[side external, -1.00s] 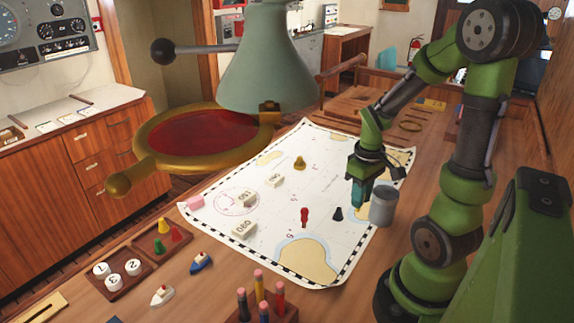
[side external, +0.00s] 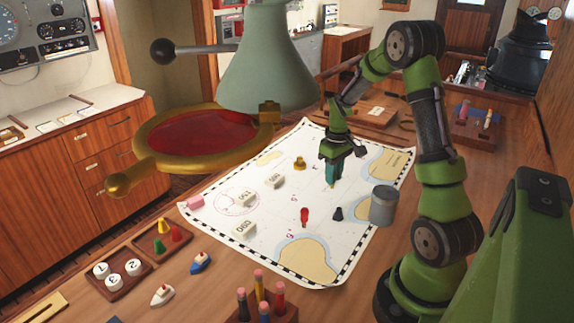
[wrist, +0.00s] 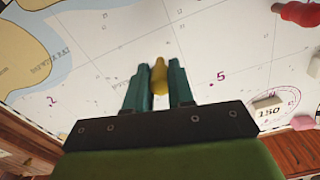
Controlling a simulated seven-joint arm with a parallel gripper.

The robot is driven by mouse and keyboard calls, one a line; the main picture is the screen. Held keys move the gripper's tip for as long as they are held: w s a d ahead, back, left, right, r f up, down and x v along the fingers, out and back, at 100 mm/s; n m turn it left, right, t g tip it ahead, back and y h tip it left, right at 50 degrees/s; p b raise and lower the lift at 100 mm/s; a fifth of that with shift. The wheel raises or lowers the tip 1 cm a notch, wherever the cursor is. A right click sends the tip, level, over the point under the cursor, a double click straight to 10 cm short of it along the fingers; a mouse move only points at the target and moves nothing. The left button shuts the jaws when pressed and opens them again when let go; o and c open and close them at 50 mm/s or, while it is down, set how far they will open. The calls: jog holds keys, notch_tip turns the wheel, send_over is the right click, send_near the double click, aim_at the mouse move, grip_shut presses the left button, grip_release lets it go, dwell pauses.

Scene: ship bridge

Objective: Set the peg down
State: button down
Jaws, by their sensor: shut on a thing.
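My gripper (side external: 331,180) is over the upper right part of the white chart (side external: 375,212), pointing down. Its teal fingers are shut on a yellow peg, and a small yellow tip shows below them. In the wrist view the yellow peg (wrist: 159,77) sits between the two fingers over a pale part of the chart. I cannot tell whether its lower end touches the chart.
A grey cup (side external: 383,205) stands at the chart's right edge. Numbered white blocks (side external: 243,229) and a pink eraser (side external: 195,202) lie on its left. A large lamp (side external: 265,60) and a red-topped brass ring (side external: 205,130) are at the back left. Chart around the gripper is mostly clear.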

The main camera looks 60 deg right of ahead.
jog(key=shift+f, duration=1.3)
jog(key=shift+f, duration=0.2)
jog(key=c, duration=1)
grip_release()
jog(key=shift+r, duration=0.1)
